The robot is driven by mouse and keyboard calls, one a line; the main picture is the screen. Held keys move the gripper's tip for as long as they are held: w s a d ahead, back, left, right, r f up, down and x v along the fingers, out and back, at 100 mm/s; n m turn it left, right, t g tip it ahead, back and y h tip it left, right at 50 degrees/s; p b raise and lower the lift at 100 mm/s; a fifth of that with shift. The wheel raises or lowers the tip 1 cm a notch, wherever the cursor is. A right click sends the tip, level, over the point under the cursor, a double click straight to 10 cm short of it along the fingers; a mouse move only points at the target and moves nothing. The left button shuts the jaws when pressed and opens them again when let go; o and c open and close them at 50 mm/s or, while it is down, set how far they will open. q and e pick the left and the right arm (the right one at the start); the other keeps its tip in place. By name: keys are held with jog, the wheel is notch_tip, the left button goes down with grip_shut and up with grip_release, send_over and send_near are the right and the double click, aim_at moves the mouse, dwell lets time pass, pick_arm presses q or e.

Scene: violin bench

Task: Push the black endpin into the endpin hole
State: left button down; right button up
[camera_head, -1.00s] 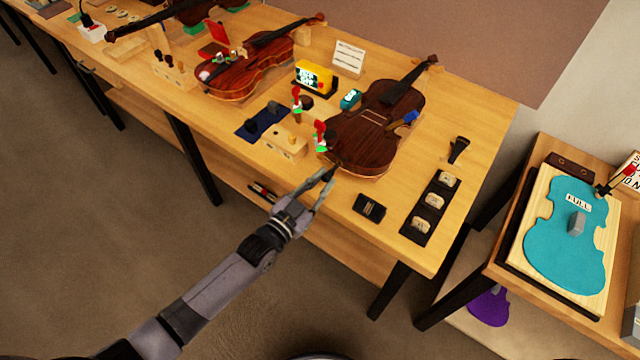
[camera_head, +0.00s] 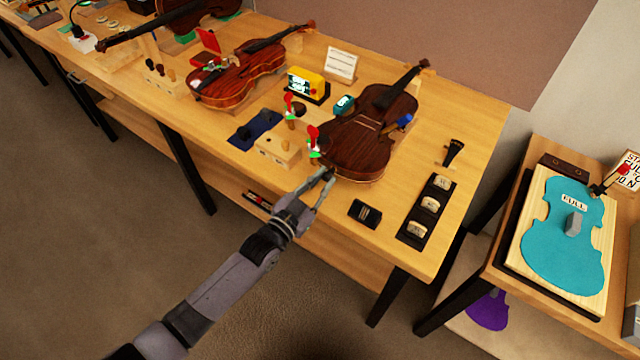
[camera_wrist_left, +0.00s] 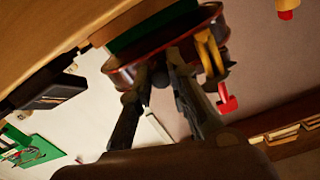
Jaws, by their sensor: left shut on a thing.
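The brown violin (camera_head: 352,148) lies on the bench with its lower end toward my left arm. My left gripper (camera_head: 325,174) is at that lower end, its fingers pointing at the edge of the body. In the left wrist view the fingers (camera_wrist_left: 157,80) are shut on a small dark piece, the black endpin (camera_wrist_left: 158,73), right in front of the violin's end (camera_wrist_left: 126,72). The endpin hole is hidden behind the endpin and fingers. I cannot tell how deep the endpin sits. My right gripper is not in view.
A wooden block (camera_head: 278,151) and red-topped clamps (camera_head: 313,142) stand left of the violin's lower end. A black box (camera_head: 365,213) and a dark tray (camera_head: 411,234) of bridges lie to the right. A second violin (camera_head: 235,80) lies further back left.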

pick_arm(q)
jog(key=shift+w+d, duration=0.25)
jog(key=shift+w, duration=0.15)
jog(key=c, duration=1.4)
grip_release()
jog(key=shift+c, duration=0.2)
jog(key=v, duration=1.2)
